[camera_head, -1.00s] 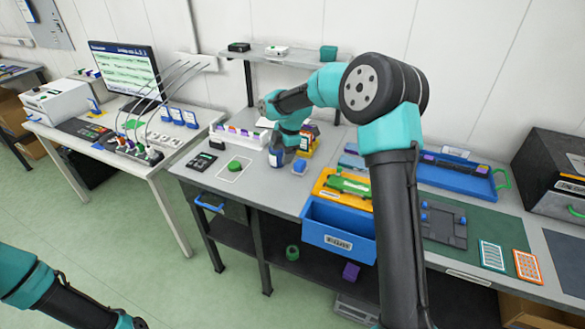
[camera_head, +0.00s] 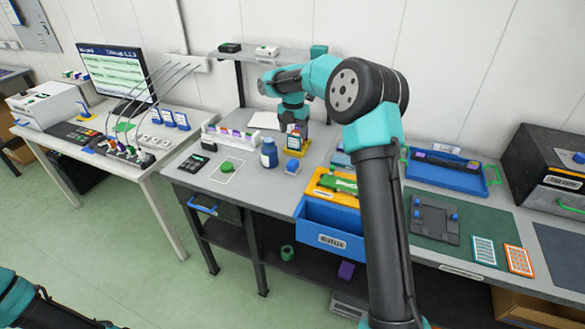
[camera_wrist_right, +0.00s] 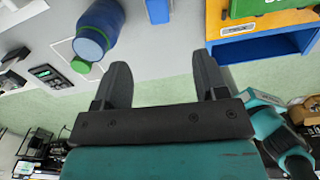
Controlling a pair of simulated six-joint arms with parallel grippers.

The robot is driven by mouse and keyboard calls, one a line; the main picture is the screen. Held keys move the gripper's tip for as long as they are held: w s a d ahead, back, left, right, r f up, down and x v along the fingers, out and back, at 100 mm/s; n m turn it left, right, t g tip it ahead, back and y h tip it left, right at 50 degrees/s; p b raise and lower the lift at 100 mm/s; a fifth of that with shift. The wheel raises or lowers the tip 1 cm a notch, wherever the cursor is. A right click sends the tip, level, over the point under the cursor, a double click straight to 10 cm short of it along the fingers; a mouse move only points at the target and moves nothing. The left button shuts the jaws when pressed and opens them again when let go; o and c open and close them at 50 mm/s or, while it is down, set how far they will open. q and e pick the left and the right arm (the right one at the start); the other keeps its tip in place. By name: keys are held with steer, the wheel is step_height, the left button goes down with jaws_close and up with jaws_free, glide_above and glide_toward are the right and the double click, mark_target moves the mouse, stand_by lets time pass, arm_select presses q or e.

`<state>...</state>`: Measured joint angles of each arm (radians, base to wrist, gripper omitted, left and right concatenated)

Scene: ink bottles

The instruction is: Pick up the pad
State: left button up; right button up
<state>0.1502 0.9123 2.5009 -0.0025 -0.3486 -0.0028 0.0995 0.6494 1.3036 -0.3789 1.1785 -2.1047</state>
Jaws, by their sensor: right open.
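A small blue block (camera_head: 292,167), which may be the pad, sits on the grey bench (camera_head: 245,193). In the right wrist view, a blue piece with a white face (camera_wrist_right: 157,10), seemingly the same block, is at the top edge, beyond the fingertips. My right gripper (camera_head: 294,139) points down behind the block in the head view. The right wrist view shows its two fingers (camera_wrist_right: 162,78) wide apart with nothing between them. A blue bottle (camera_head: 269,153) stands upright left of the block; it also shows beside the left finger (camera_wrist_right: 97,30). My left gripper is out of view.
A green piece (camera_head: 227,167) lies in a white outline left of the bottle, near a dark calculator-like device (camera_head: 193,162). A white rack (camera_head: 231,136) stands behind. A blue bin (camera_head: 330,229) and orange tray (camera_head: 335,186) lie to the right.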

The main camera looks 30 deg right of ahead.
mark_target(293, 162)
step_height(293, 162, down, 10)
steer(key=shift+f, duration=0.25)
stand_by(0.3)
steer(key=shift+w+f, duration=0.15)
steer(key=shift+f, duration=2.4)
steer(key=c, duration=1)
steer(key=shift+r, duration=0.1)
steer(key=shift+r, duration=1.6)
steer(key=s+a, duration=0.2)
steer(key=s, duration=0.2)
steer(key=s+a+r, duration=0.1)
steer(key=s+a, duration=0.2)
steer(key=s, duration=0.2)
steer(key=s+a, duration=0.3)
steer(key=s, duration=0.1)
steer(key=shift+s+a+r, duration=0.25)
steer(key=shift+s+r, duration=0.05)
steer(key=shift+s, duration=0.05)
